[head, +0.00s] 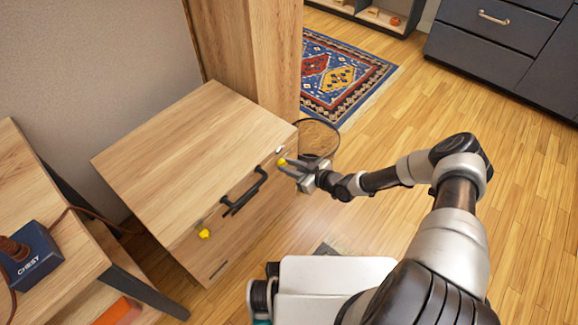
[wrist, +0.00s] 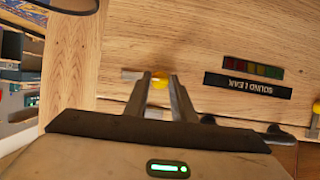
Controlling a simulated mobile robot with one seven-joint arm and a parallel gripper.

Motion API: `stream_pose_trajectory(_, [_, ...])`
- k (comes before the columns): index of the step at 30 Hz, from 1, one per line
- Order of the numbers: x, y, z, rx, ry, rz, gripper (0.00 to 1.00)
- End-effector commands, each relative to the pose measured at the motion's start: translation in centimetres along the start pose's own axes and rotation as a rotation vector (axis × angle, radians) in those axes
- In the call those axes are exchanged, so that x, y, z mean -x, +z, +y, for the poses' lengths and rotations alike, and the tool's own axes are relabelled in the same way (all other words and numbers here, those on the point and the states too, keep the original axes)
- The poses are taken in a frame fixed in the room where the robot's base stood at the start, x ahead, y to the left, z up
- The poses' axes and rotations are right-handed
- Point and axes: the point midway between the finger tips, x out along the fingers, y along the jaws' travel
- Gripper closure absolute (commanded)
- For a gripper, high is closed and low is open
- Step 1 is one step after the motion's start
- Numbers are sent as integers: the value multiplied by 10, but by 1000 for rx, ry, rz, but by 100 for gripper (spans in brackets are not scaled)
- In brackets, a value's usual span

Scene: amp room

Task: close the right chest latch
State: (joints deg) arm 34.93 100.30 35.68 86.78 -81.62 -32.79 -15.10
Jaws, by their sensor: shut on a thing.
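The wooden chest (head: 195,150) has a closed lid and a black handle (head: 245,193) on its front. The right chest latch (head: 282,161) has a yellow tab at the front's right end, with a small pale metal piece just above it. My gripper (head: 287,166) is at this latch. In the wrist view, the yellow tab (wrist: 159,83) sits between the fingertips of my gripper (wrist: 160,78), which is shut on it. The fingers partly hide the latch. The left chest latch (head: 204,234), also yellow-tabbed, is at the front's left end.
A table (head: 70,245) with a blue box labelled CHEST (head: 32,258) stands at the left. A wooden panel (head: 262,60) rises behind the chest. A round dark-rimmed object (head: 318,140) is just beyond my gripper. Open wooden floor (head: 450,110) lies to the right.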

Motion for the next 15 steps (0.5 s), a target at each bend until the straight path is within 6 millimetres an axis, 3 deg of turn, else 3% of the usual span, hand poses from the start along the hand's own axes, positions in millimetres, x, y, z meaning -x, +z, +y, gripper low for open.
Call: stream_pose_trajectory(15, [0, -1, -5, 331, 135, -3, 99])
